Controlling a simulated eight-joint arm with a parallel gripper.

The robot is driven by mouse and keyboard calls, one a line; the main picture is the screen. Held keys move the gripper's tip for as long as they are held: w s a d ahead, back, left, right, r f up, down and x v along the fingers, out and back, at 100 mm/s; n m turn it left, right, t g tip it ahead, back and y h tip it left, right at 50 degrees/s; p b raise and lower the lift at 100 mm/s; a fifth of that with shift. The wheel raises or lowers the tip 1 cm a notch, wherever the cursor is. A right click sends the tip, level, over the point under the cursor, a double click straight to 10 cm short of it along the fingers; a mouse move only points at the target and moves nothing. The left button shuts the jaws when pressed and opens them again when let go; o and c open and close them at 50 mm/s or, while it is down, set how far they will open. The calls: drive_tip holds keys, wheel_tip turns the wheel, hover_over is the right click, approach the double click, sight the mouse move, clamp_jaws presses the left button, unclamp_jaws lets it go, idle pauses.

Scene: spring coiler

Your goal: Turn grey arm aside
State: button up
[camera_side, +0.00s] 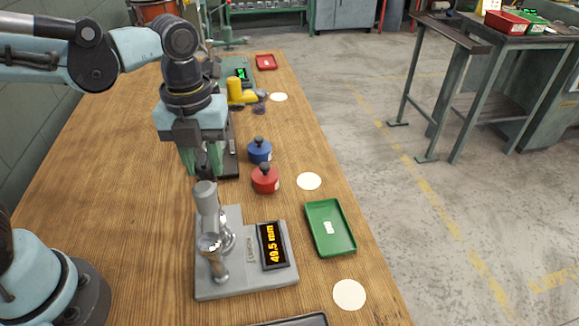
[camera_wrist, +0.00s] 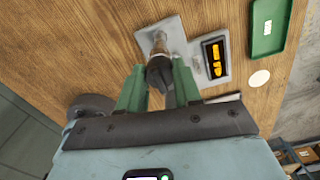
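A grey gauge (camera_side: 245,283) with a lit display (camera_side: 272,245) reading 49.5 mm stands near the front of the wooden table. A grey metal arm (camera_side: 207,205) with a rounded end and shiny metal parts rises on its left half. My gripper (camera_side: 203,172) points down just behind the arm's upper end, its two green fingers apart. In the wrist view, a dark rounded part (camera_wrist: 159,74) with a brownish shaft shows between the fingers, and the gauge (camera_wrist: 190,68) lies beyond. Whether the fingers touch the dark part cannot be told.
Red (camera_side: 265,180) and blue (camera_side: 259,151) knobbed pieces stand close right of my gripper. A green tray (camera_side: 330,228) lies right of the gauge. A yellow device (camera_side: 240,91) and a red tray (camera_side: 266,62) are farther back. The table's left side is clear.

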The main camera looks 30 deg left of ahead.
clamp_jaws()
drive_tip(key=shift+n, duration=0.3)
drive_tip(key=n, duration=0.3)
drive_tip(key=shift+n, duration=0.3)
drive_tip(key=n, duration=0.3)
drive_tip(key=shift+n, duration=0.3)
drive_tip(key=n, duration=0.5)
drive_tip(key=shift+n, duration=2.5)
drive_tip(key=o, duration=0.6)
unclamp_jaws()
